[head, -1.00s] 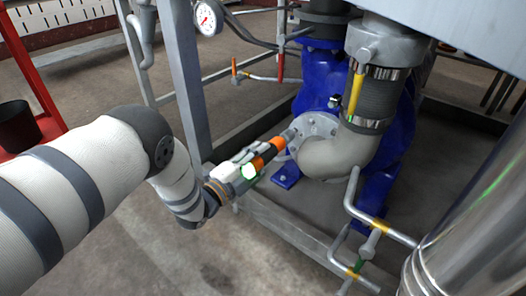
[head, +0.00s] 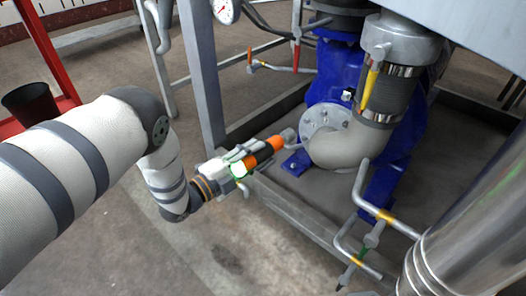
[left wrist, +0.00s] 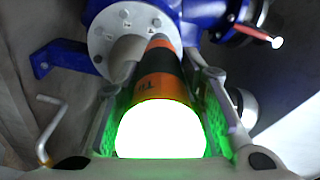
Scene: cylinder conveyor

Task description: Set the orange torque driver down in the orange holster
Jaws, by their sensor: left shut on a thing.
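My left gripper (head: 247,160) is shut on the orange torque driver (head: 264,151), an orange and black tool with a grey nose pointing right toward the pump flange. In the left wrist view the driver (left wrist: 162,68) lies between the two fingers, with a bright white and green glow at its near end. Its nose appears in front of the flange there; in the head view a small gap seems to separate them. I cannot make out the orange holster in either view. My right gripper is not in view.
A blue pump with a bolted flange (head: 325,119) and grey elbow pipe (head: 344,150) stands beyond the driver. A grey frame post (head: 200,75) rises behind my left arm. Bent valve handles (head: 385,216) and a shiny cylinder (head: 470,210) are at right. A black bin (head: 30,104) stands on a red cart at left.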

